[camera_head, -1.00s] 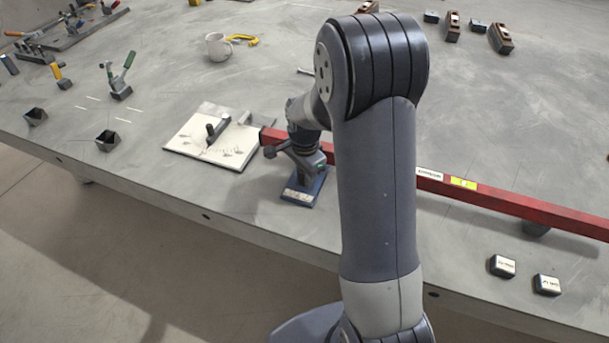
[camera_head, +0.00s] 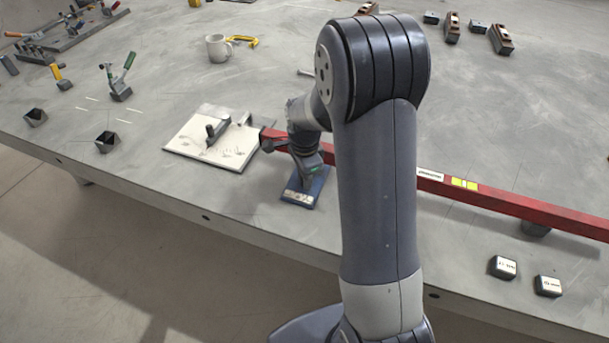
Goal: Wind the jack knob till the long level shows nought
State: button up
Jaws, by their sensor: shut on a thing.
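The long level is a red beam (camera_head: 530,208) running from behind my arm to the right edge, its left end showing at the jack. It bears a white label (camera_head: 430,174) and a yellow vial window (camera_head: 465,183) with a dark mark near its middle; the reading is too small to tell. The jack stands under the left end on a blue base plate (camera_head: 305,190). My gripper (camera_head: 303,165) is over the jack, shut on its knob; the knob itself is mostly hidden by the gripper and wrist.
Two small labelled blocks (camera_head: 503,267) sit at the front right. A mug (camera_head: 218,47) and a yellow clamp (camera_head: 242,41) stand farther back. The table's front edge runs close to the jack.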

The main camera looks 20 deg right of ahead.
jog(key=o, duration=0.7)
notch_tip(320, 180, up, 11)
jog(key=shift+f, duration=0.1)
notch_tip(320, 180, down, 11)
jog(key=shift+r, duration=0.1)
dwell(0.5)
jog(key=shift+r, duration=0.1)
